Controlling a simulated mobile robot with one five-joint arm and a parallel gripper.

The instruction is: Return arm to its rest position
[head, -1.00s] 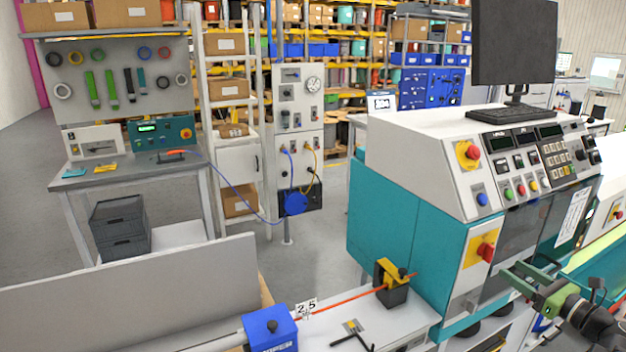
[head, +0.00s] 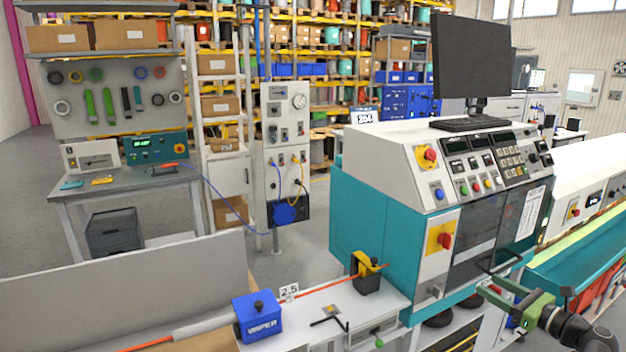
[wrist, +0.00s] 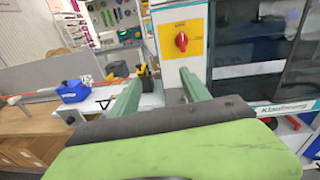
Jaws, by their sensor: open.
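My gripper (head: 487,284) is at the lower right of the head view, in front of the teal and white machine (head: 385,235). Its two green fingers point toward the machine front. In the wrist view my gripper (wrist: 160,88) has its fingers spread apart with nothing between them. Beyond them is the machine's red knob on a yellow plate (wrist: 181,41). Part of my arm shows at the lower right corner of the head view.
A blue wiper block (head: 258,318) and a black and yellow guide (head: 368,270) stand on the white bench, with an orange cable through them. A monitor (head: 472,58) tops the machine. A grey panel (head: 120,290) is at left. A teal trough (head: 590,255) is at right.

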